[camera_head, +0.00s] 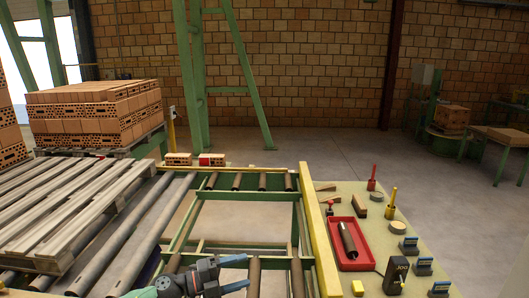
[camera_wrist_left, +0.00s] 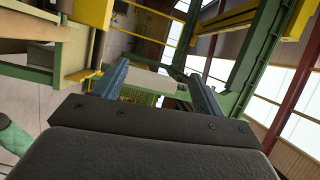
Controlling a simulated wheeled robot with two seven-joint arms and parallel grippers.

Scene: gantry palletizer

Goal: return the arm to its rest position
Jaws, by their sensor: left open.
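My left gripper (camera_head: 246,272) shows at the bottom of the head view, its two blue-grey fingers spread apart and pointing right. It appears over the green-framed roller conveyor (camera_head: 238,247), with nothing between the fingers. In the left wrist view the same gripper (camera_wrist_left: 158,76) has its fingers wide apart. A pale bar shows beyond them, and I cannot tell how far off it is. Most of my left arm is cut off by the lower edge of the head view. My right gripper is in neither view.
A bench (camera_head: 372,217) with a red tray (camera_head: 361,259), several small tools and devices stands right of the conveyor behind a yellow rail (camera_head: 319,243). Wooden pallets (camera_head: 67,211) lie at left. A brick stack (camera_head: 96,112) stands behind them.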

